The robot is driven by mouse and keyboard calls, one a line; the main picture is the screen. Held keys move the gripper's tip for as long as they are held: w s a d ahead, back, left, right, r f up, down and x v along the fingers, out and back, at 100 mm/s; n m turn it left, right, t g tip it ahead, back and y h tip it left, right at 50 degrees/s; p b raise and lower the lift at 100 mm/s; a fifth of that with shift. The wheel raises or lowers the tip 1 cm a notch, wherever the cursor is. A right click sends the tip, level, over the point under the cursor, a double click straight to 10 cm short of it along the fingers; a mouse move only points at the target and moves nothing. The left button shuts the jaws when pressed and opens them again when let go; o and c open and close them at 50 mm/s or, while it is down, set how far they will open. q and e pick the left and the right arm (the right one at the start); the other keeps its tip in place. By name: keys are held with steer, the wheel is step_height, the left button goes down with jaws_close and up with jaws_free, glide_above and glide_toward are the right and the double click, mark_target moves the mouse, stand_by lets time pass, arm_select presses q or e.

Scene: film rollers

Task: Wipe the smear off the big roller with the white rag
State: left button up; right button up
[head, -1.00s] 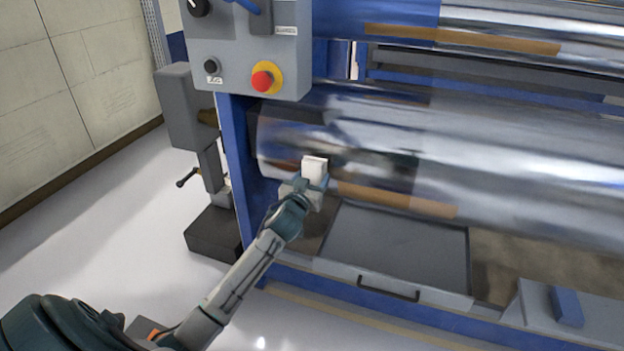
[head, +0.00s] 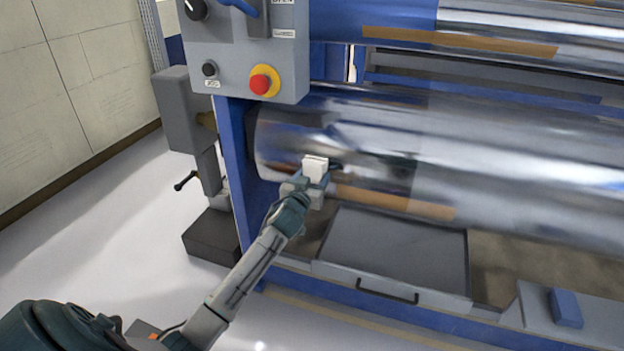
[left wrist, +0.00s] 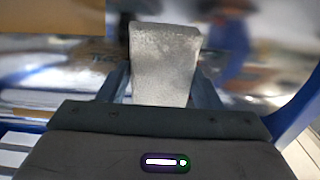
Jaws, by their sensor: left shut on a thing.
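The big roller (head: 470,165) is a shiny metal cylinder across the right of the head view. My left gripper (head: 314,180) is shut on the white rag (head: 315,166), a small pale block held at the roller's lower left front. The rag also shows between the fingers in the left wrist view (left wrist: 165,62). I cannot tell whether the rag touches the roller. No smear can be made out clearly; the roller carries blurred dark and bright reflections. My right gripper is not in view.
A grey control box (head: 245,50) with a red button (head: 261,84) hangs above the roller's left end. A grey tray (head: 395,250) with a handle lies below. A crank unit (head: 187,110) stands left of the blue frame (head: 238,170). Floor at left is clear.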

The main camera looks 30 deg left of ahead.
mark_target(347, 176)
arm_select(q)
steer(key=shift+w+d+r, duration=0.1)
steer(key=shift+w+d, duration=0.2)
steer(key=shift+d, duration=0.8)
steer(key=shift+w+d+f, duration=0.1)
steer(key=shift+w+d, duration=0.2)
steer(key=shift+d, duration=0.85)
steer(key=shift+w+d+r, duration=0.1)
steer(key=shift+w+d, duration=0.2)
steer(key=shift+d, duration=0.8)
steer(key=shift+w+d+b, duration=0.25)
steer(key=shift+d, duration=0.85)
steer(key=shift+w+d+b, duration=0.25)
steer(key=shift+d+b, duration=0.05)
steer(key=shift+d, duration=0.8)
steer(key=shift+w+d+b, duration=0.25)
steer(key=shift+d, duration=0.85)
steer(key=shift+s+a+r+p, duration=0.1)
steer(key=shift+s+a+p, duration=0.15)
steer(key=shift+a, duration=0.9)
steer(key=shift+s+a+p, duration=0.15)
steer(key=shift+s+a, duration=0.1)
steer(key=shift+a, duration=0.9)
steer(key=shift+s+a, duration=0.35)
steer(key=shift+a, duration=1.1)
steer(key=shift+s+a, duration=0.35)
steer(key=shift+a, duration=1.15)
steer(key=shift+s+a, duration=0.35)
steer(key=shift+a, duration=1.1)
